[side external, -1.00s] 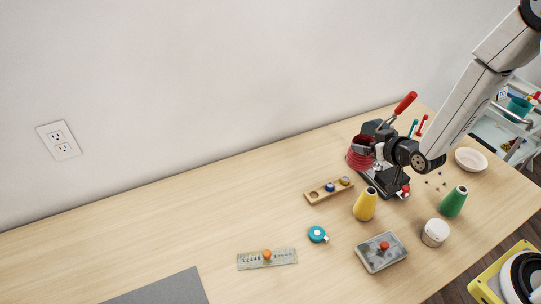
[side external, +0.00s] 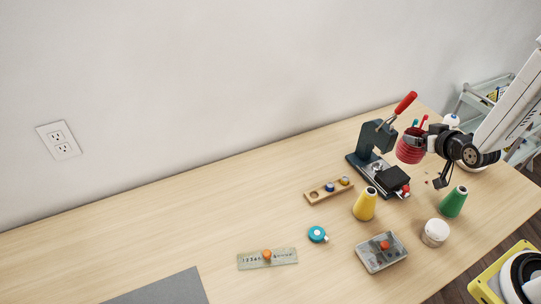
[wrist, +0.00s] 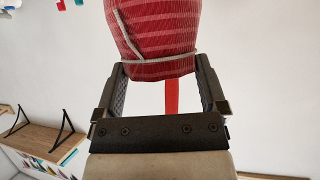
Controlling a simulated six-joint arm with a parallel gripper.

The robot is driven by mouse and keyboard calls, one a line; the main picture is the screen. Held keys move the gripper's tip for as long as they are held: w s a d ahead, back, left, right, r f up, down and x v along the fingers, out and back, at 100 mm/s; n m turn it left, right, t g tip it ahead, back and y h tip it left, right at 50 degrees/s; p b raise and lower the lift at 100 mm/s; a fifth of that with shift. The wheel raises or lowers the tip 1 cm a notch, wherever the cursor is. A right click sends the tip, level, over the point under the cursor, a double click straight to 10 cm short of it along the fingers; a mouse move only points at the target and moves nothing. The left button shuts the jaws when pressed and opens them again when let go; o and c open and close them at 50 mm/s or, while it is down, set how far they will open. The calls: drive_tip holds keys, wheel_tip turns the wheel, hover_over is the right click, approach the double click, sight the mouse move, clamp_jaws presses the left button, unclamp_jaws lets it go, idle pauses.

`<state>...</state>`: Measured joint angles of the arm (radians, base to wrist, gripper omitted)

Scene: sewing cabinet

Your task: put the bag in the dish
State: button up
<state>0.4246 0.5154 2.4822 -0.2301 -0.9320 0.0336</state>
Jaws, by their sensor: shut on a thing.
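The red bag (side external: 409,149) is held in my gripper (side external: 428,143), up above the table near the press. In the wrist view the bag (wrist: 153,35) is ribbed red cloth with a pale cord, and the two fingers of my gripper (wrist: 161,68) are shut on it from either side. The white dish (side external: 477,168) is at the far right of the table, mostly hidden behind my gripper and wrist. The bag is left of the dish and apart from it.
A press with a red handle (side external: 405,102) stands left of the bag. A green cone (side external: 453,203), a yellow cone (side external: 365,206), a white jar (side external: 435,233) and a grey tin (side external: 381,253) are in front. The left half of the table is mostly clear.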

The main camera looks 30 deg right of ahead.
drive_tip(key=s+d+f+m+g+h, duration=0.1)
drive_tip(key=s+d+m+h, duration=0.3)
drive_tip(key=d, duration=0.8)
drive_tip(key=s+d+m+g+h, duration=0.3)
drive_tip(key=s+d+m+g, duration=0.1)
drive_tip(key=s+d, duration=0.5)
drive_tip(key=d+m, duration=0.1)
drive_tip(key=d, duration=0.1)
drive_tip(key=shift+d+f+g+h, duration=0.3)
drive_tip(key=shift+d+f+h, duration=0.05)
drive_tip(key=shift+f+h, duration=0.05)
drive_tip(key=w+x, duration=0.2)
drive_tip(key=x, duration=0.7)
drive_tip(key=shift+a+r, duration=0.35)
drive_tip(key=w+d+f, duration=0.3)
drive_tip(key=f, duration=0.2)
drive_tip(key=shift+w+d+f, duration=0.2)
drive_tip(key=shift+d+f, duration=0.1)
drive_tip(key=shift+w+d+f, duration=0.1)
drive_tip(key=shift+f, duration=0.8)
drive_tip(key=shift+w+d+f, duration=0.1)
drive_tip(key=shift+f, duration=0.8)
drive_tip(key=shift+f, duration=0.2)
